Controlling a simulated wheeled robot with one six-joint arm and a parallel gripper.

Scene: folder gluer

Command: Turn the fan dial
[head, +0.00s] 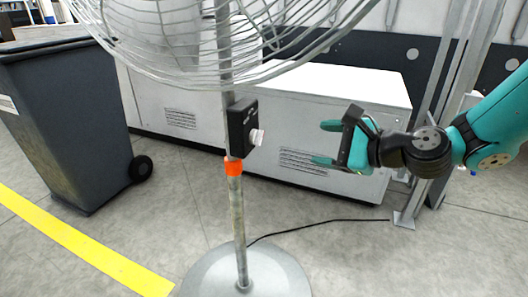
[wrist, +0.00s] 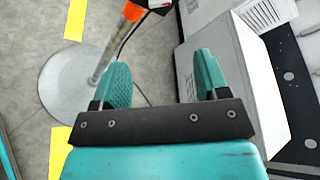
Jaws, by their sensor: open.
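The fan (head: 165,35) stands on a grey pole with a round base (head: 275,275). A black control box (head: 238,128) is fixed to the pole below the cage, and the pale fan dial (head: 256,137) sticks out from its right side. My gripper (head: 325,143) is open and empty, to the right of the dial and apart from it, with its fingers pointing left towards it. In the wrist view my gripper (wrist: 162,80) shows two teal fingers spread apart. Part of the black box (wrist: 150,5) shows at the top edge there; I cannot make out the dial.
An orange collar (head: 233,167) sits on the pole under the box. White cabinets (head: 340,90) stand behind. A dark wheeled bin (head: 65,120) is at the left, near a yellow floor line (head: 85,245). A black cable (head: 320,224) runs across the otherwise clear floor.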

